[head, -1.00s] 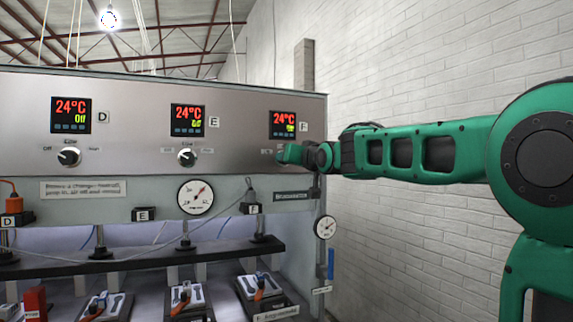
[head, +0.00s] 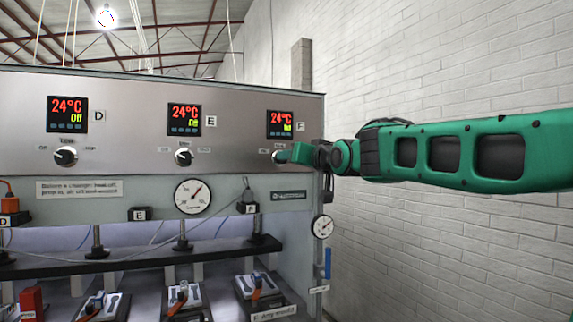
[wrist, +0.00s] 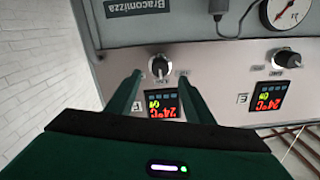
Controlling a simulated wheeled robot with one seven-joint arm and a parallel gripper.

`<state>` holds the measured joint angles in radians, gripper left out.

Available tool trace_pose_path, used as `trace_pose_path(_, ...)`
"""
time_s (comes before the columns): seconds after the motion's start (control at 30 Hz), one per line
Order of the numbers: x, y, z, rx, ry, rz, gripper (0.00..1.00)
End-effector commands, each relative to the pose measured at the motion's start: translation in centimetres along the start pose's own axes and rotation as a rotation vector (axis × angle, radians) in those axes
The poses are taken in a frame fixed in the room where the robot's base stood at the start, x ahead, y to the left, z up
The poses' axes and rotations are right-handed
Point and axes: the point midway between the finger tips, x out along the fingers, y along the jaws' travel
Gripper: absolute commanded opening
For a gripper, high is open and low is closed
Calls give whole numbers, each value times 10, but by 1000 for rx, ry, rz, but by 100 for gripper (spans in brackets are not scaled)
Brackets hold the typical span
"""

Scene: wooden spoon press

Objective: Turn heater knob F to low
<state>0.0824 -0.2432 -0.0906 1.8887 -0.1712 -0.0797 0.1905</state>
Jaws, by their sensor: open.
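Heater knob F (head: 277,157) is on the steel panel under the F display (head: 281,124), its right part hidden by my gripper in the head view. In the wrist view, which is upside down, knob F (wrist: 160,67) is a dark round knob with a pale pointer mark, roughly upright along the picture. My gripper (wrist: 160,77) is open, with one green finger on each side of the knob in the picture; contact cannot be told. My gripper also shows in the head view (head: 286,154). The F display reads 24°C in red; its green line is too blurred to read surely.
Knob E (head: 184,157) and knob D (head: 66,156) are to the left on the same panel. A pressure gauge (head: 193,196) is below knob E, and a smaller gauge (head: 322,227) is at the panel's right edge. A white brick wall (head: 430,90) is at the right.

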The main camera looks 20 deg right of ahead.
Motion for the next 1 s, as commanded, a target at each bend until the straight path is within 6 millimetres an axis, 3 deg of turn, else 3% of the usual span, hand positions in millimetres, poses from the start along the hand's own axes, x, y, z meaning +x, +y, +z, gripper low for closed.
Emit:
trace_pose_path(0.1, -19, 0, 0, 0, 2, 0, 48)
trace_pose_path(0.33, -39, 0, 0, 0, -1, -1, 48)
trace_pose_path(0.9, -42, 1, 2, 0, -3, 1, 48)
trace_pose_path(1.0, -43, 7, 11, -1, -28, 17, 48)
